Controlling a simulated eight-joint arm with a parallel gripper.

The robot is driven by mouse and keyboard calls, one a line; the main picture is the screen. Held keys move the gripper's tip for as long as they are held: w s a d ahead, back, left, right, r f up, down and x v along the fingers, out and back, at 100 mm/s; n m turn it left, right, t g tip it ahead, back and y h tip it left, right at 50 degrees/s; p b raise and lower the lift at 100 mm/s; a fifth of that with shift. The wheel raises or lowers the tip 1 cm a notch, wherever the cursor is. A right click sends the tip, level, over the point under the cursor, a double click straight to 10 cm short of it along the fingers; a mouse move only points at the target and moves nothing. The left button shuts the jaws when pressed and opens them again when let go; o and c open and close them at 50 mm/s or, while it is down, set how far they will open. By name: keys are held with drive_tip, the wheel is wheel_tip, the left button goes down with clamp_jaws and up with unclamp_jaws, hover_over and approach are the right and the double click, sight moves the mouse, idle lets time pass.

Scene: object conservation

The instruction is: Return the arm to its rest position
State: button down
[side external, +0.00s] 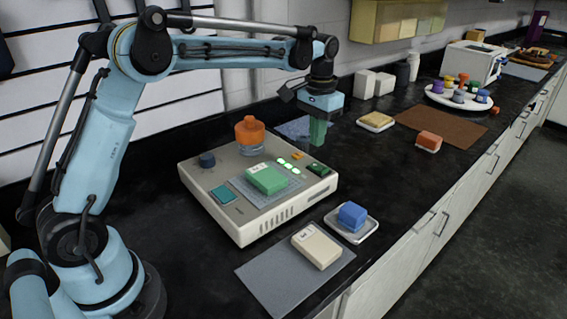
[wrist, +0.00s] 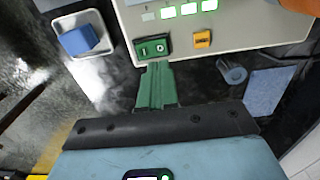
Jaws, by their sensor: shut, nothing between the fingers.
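My arm is bent over the back right of the beige machine (side external: 215,205). My gripper (side external: 318,140) points down with its green fingers together and nothing between them. In the wrist view the shut fingers (wrist: 157,72) end close to a green switch (wrist: 152,48) on the machine's edge; I cannot tell whether they touch it. In the side view the fingertips are above and behind that switch (side external: 319,170). A green block (side external: 266,179) lies on the machine's grey pad.
A blue cube (side external: 352,215) sits in a white dish (side external: 369,233). A cream block (side external: 316,248) lies on a grey mat (side external: 270,285). An orange knob (side external: 250,131) rises from the machine's back. An orange block (side external: 429,141) and brown mat (side external: 455,128) lie to the right.

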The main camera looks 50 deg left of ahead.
drive_tip(key=shift+r, duration=0.7)
drive_tip(key=s+d+r+t, duration=0.2)
drive_tip(key=s+r+t, duration=0.15)
drive_tip(key=s, duration=0.55)
drive_tip(key=s+f+t, duration=0.3)
drive_tip(key=s+f, duration=0.1)
drive_tip(key=s, duration=0.7)
drive_tip(key=shift+s+d+f+t, duration=0.15)
drive_tip(key=shift+s+d+t, duration=0.2)
drive_tip(key=shift+s+d, duration=0.05)
drive_tip(key=c, duration=1.8)
unclamp_jaws()
